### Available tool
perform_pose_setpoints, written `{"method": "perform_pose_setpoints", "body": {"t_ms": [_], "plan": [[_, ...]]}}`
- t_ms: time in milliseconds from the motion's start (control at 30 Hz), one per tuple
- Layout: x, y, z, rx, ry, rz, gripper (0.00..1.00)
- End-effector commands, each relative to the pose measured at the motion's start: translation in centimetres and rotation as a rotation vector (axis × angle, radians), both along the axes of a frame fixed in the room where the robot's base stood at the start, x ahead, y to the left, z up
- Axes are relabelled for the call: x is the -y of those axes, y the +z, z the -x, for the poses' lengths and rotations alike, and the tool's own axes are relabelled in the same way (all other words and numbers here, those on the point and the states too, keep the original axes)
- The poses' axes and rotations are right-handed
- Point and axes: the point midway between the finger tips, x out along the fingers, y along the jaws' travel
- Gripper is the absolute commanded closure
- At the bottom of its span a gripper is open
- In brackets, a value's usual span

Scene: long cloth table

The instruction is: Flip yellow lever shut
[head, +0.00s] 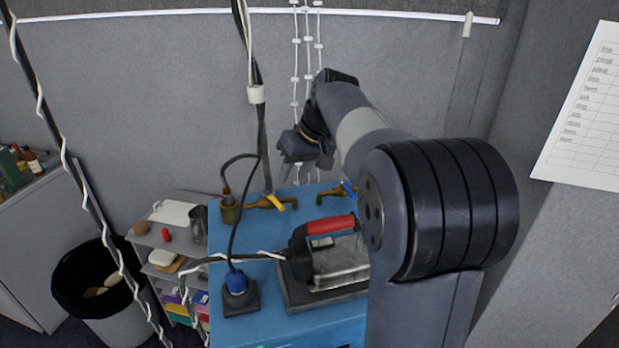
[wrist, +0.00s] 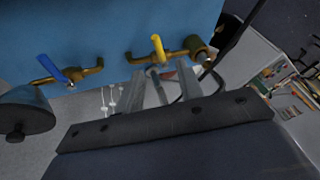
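The yellow lever (head: 277,203) sits on a brass valve (head: 255,204) at the back left of the blue table. In the wrist view the yellow lever (wrist: 158,47) stands out across its brass pipe rather than lying along it. My gripper (head: 303,165) is above and behind the valves in the head view, apart from the lever. In the wrist view my gripper's fingers (wrist: 166,76) are spread with a gap between them, and they point toward the yellow lever's valve. Nothing is held between them.
A second brass valve with a blue lever (head: 349,188) stands to the right. A red-handled iron (head: 330,224) and a blue plug (head: 236,283) are nearer on the table. Cables (head: 240,165) hang close to the left of the yellow lever. A wall (head: 150,100) stands behind.

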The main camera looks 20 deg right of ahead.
Motion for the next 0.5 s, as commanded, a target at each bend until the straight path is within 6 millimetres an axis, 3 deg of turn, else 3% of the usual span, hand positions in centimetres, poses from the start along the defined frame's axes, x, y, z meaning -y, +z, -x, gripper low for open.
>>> {"method": "perform_pose_setpoints", "body": {"t_ms": [167,500], "plan": [[-0.2,-0.6,-0.2,-0.001,0.001,0.000,0.65],[-1.8,-5.9,-2.1,-0.005,0.002,-0.002,0.65]]}}
